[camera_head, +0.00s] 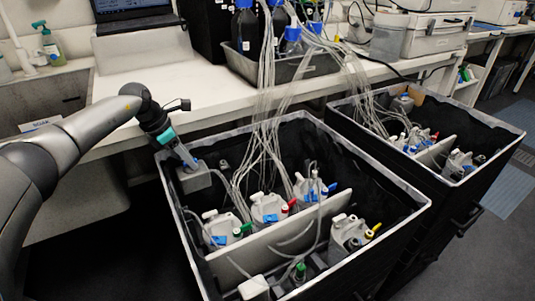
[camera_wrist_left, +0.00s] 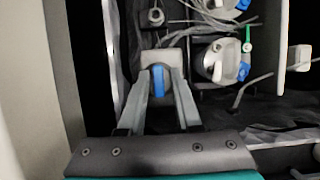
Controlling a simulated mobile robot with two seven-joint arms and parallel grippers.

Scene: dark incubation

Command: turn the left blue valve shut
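The left blue valve (camera_wrist_left: 158,80) is a small blue handle on a pale grey block (camera_wrist_left: 141,59). The fingers stand apart with a narrow gap to the handle; contact is not clear. In the head view the left gripper (camera_head: 187,157) partly hides the valve. My right gripper is not in view.
The left bin (camera_head: 420,201) holds several pale jugs with coloured caps, a white divider (camera_head: 285,240) and many clear tubes. A second black bin (camera_head: 510,130) stands to the right. Behind, a white bench (camera_head: 165,85) carries a grey tray (camera_head: 310,68) of blue-capped bottles.

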